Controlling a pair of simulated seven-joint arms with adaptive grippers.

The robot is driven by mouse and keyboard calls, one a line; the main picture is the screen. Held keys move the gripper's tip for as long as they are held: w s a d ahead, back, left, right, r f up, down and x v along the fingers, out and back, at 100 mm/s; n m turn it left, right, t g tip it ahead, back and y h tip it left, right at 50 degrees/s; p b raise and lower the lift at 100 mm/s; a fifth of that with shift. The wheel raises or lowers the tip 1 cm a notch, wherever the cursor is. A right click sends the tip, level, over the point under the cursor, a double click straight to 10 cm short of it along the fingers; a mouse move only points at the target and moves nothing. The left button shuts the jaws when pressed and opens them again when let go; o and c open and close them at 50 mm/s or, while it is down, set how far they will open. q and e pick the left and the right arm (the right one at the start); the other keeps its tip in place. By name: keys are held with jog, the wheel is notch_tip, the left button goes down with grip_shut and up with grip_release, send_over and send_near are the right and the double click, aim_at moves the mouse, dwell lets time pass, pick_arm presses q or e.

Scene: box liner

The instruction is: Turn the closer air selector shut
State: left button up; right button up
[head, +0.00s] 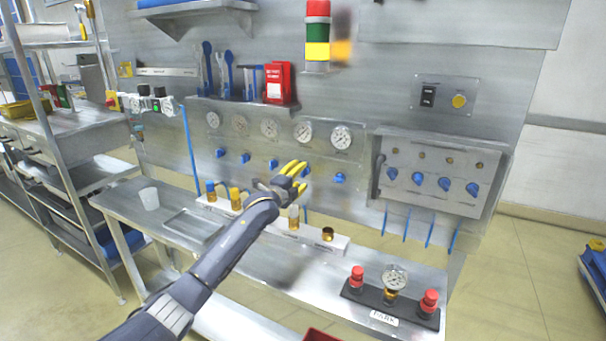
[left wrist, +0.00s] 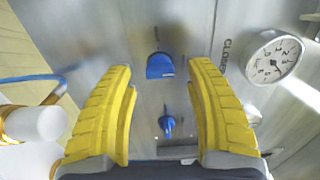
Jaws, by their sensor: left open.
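A row of several blue selector knobs sits under the gauges on the steel wall panel in the head view. One knob (head: 340,178) is right of my left gripper (head: 300,174), and another knob (head: 272,164) is left of it. My left gripper is open and empty, its yellow fingers close to the panel. In the left wrist view, a rounded blue knob (left wrist: 160,67) shows between the fingertips (left wrist: 162,72), with a smaller blue knob (left wrist: 167,126) below it. I cannot tell whether a finger touches either. Sideways lettering reading "CLOSE" stands beside the upper knob. My right gripper is not in view.
A gauge (left wrist: 273,57) sits right of the fingers in the left wrist view. A white block with brass fittings (head: 328,234) lies on the bench below the arm. A black base with red buttons (head: 357,273) is at front right. More blue knobs (head: 445,184) are on the right panel.

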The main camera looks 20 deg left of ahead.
pick_arm(q)
jog(key=shift+w+d, duration=0.15)
jog(key=shift+w, duration=0.5)
jog(key=shift+w+d, duration=0.15)
jog(key=shift+w, duration=0.5)
jog(key=shift+c, duration=0.5)
grip_shut()
